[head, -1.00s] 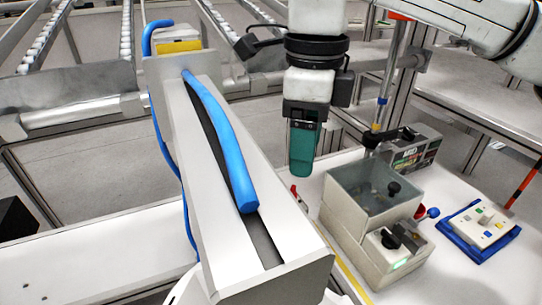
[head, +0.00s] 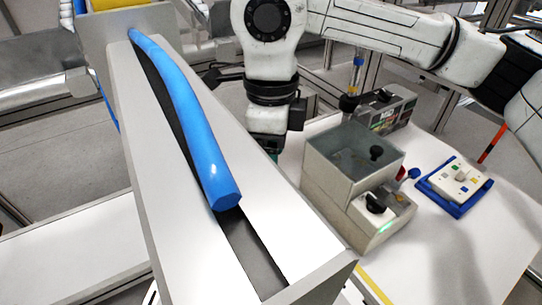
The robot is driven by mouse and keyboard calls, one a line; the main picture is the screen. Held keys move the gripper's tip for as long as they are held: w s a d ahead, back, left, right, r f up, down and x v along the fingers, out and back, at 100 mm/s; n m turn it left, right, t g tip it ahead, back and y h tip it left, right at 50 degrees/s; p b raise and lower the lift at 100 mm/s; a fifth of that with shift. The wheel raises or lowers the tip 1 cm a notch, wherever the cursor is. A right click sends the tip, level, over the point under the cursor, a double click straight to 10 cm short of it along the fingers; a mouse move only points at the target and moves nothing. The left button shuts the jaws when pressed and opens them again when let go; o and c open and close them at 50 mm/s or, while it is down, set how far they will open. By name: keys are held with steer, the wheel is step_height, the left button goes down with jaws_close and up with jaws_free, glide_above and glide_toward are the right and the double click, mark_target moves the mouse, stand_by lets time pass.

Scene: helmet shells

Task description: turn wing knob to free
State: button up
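A grey box unit (head: 345,185) with a clear-topped chamber stands on the white table. One black knob (head: 376,153) sits on the chamber's clear side. Another black knob (head: 376,204) sits on the lower front step, beside a green light. I cannot tell which is the wing knob; neither is touched. My gripper (head: 271,152) points down to the left of the unit. Only a little of its teal end shows; the fingertips are hidden behind the white column in front, so its opening cannot be seen.
A blue-edged panel with buttons (head: 457,186) lies to the right of the unit. A grey instrument box (head: 383,108) and a thin post (head: 354,77) stand behind it. A red and blue ball-ended part (head: 410,174) sticks out on the unit's right. The table's front right is clear.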

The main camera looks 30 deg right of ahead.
steer(key=shift+f, duration=0.3)
steer(key=shift+c, duration=0.4)
steer(key=c, duration=1)
